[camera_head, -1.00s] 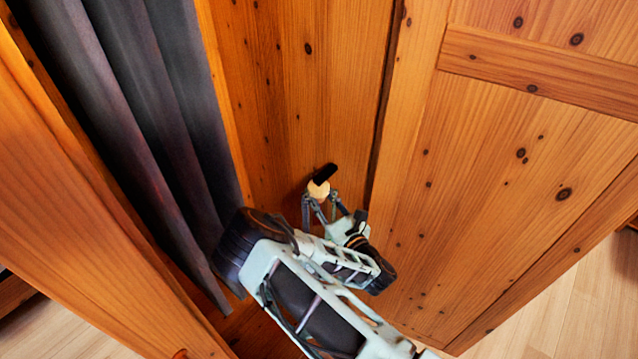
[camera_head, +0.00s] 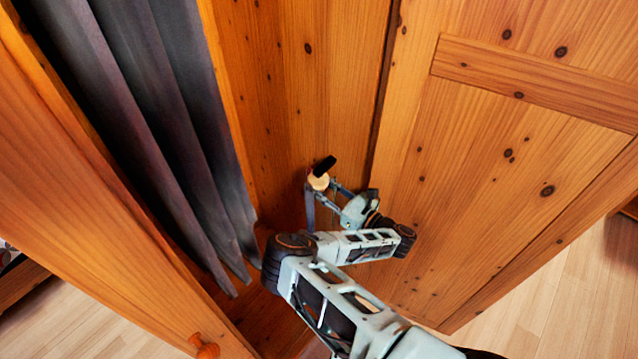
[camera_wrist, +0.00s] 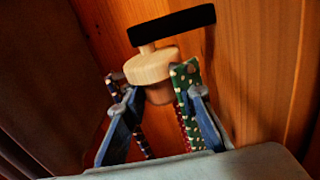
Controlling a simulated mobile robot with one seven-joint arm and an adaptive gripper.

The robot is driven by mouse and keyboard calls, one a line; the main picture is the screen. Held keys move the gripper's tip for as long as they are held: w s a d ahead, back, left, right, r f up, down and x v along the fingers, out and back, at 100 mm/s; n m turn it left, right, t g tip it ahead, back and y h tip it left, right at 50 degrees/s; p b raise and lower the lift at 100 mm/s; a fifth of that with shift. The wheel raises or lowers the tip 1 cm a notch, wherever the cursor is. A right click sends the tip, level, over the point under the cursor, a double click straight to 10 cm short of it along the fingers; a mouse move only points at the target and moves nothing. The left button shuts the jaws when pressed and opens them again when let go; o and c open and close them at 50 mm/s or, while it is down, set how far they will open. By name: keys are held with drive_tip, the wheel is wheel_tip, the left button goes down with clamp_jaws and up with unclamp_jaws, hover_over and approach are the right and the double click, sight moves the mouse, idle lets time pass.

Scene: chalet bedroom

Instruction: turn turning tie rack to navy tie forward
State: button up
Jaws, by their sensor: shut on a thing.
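The turning tie rack (camera_wrist: 150,66) has a pale round wooden hub with a black bar across its top. In the head view it is small (camera_head: 318,182), inside the wardrobe near the wood panel. In the wrist view a green tie with white dots (camera_wrist: 186,78) hangs at its right. A dark red dotted tie (camera_wrist: 191,130) hangs below. A dark dotted tie (camera_wrist: 115,86) is at its left; I cannot tell if it is navy. My gripper (camera_wrist: 163,97) is shut on the rack, one finger on each side below the hub. The rack's far side is hidden.
Dark grey hanging cloth (camera_head: 165,130) fills the left of the wardrobe. A wooden door with a round knob (camera_head: 206,348) stands at lower left. A wood panel (camera_head: 500,190) is close on the right of my arm. Pale floor shows at both lower corners.

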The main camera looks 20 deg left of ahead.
idle(0.4)
drive_tip(key=o, duration=1.2)
drive_tip(key=shift+c, duration=0.2)
drive_tip(key=shift+b, duration=0.35)
drive_tip(key=m+t+h+b, duration=0.1)
drive_tip(key=m+t+b, duration=0.1)
drive_tip(key=t, duration=0.1)
drive_tip(key=shift+f+h, duration=0.1)
drive_tip(key=shift+h, duration=0.2)
drive_tip(key=m+t+h+b, duration=0.1)
drive_tip(key=b, duration=0.2)
drive_tip(key=shift+m+t+h, duration=0.3)
drive_tip(key=shift+m+t, duration=0.1)
drive_tip(key=shift+m+t+h+b, duration=0.3)
drive_tip(key=shift+t+b, duration=0.1)
drive_tip(key=shift+b, duration=0.5)
drive_tip(key=m+t+h+b, duration=0.1)
drive_tip(key=m+h+b, duration=0.1)
drive_tip(key=b, duration=0.5)
drive_tip(key=m+t+h+b, duration=0.2)
drive_tip(key=h+b, duration=0.1)
drive_tip(key=b, duration=0.5)
drive_tip(key=shift+s+a+f+t+h, duration=0.1)
drive_tip(key=shift+t+h, duration=0.2)
drive_tip(key=shift+h, duration=0.1)
